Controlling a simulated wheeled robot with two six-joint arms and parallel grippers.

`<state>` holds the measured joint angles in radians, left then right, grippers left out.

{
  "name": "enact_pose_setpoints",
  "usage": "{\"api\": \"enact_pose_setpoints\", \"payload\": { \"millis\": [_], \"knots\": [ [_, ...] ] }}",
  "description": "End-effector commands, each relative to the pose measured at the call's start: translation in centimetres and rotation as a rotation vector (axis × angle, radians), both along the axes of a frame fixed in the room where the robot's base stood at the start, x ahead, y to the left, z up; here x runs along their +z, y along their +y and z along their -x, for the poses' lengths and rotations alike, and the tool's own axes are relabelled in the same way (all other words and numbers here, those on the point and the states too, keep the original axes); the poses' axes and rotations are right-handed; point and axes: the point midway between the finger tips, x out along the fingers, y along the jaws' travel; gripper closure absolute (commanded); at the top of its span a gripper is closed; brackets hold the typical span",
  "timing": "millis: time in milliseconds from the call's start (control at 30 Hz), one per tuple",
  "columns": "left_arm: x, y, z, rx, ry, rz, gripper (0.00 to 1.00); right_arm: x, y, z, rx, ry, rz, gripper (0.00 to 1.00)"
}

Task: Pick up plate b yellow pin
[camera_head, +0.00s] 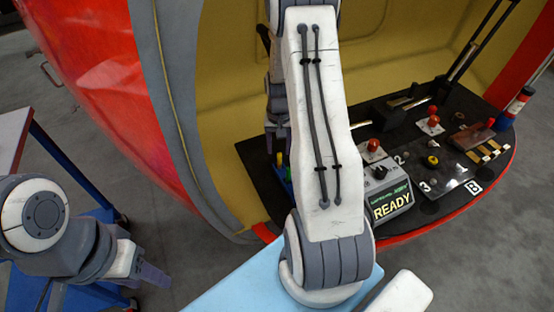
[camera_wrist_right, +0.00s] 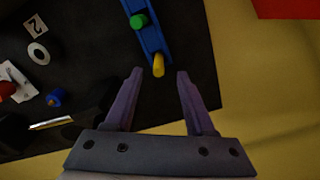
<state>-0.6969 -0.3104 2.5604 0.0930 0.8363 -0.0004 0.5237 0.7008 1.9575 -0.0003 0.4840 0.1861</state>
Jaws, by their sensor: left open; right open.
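A yellow pin (camera_wrist_right: 158,66) stands at the end of a blue strip (camera_wrist_right: 154,38), next to a green pin (camera_wrist_right: 139,20). In the head view the yellow pin (camera_head: 280,158) shows small beside my right arm. My right gripper (camera_wrist_right: 158,73) is open; the yellow pin appears between and slightly beyond its fingertips, not gripped. In the head view its fingers (camera_head: 277,137) hang behind my arm. The plate marked B (camera_head: 474,187) lies at the right of the black deck, near a yellow knob (camera_head: 432,160). My left gripper (camera_head: 150,272) is open and empty at lower left.
A box reading READY (camera_head: 391,205) stands on the black deck (camera_head: 250,160), near red knobs (camera_head: 374,146). The yellow shell wall (camera_head: 235,60) rises behind the deck. A blue-framed cart (camera_head: 60,150) is at left.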

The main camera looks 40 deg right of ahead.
Motion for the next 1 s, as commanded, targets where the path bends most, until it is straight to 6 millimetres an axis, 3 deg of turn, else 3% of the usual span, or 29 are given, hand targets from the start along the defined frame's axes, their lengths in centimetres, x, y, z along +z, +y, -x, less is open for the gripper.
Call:
{"api": "enact_pose_setpoints", "payload": {
  "millis": [300, 567, 700, 733, 1000],
  "knots": [
    [-0.1, 0.0, 0.0, 0.0, 0.0, 0.0, 0.5, -4.2, -0.1, 0.1, -0.002, 0.001, -0.001, 0.45],
    [-0.1, 0.0, 0.0, 0.0, 0.0, 0.0, 0.5, -4.5, 0.0, 0.0, 0.0, -0.001, 0.001, 0.45],
    [-0.1, 0.0, 0.0, 0.0, 0.0, 0.0, 0.5, -4.4, 0.1, -0.1, 0.001, -0.001, 0.001, 0.95],
    [-0.1, 0.0, 0.0, 0.0, 0.0, 0.0, 0.5, -4.4, 0.1, -0.1, 0.001, -0.001, 0.001, 1.0],
    [-0.1, 0.0, 0.0, 0.0, 0.0, 0.0, 0.5, -4.4, 0.1, -0.1, 0.001, -0.001, 0.001, 1.0]
  ]
}}
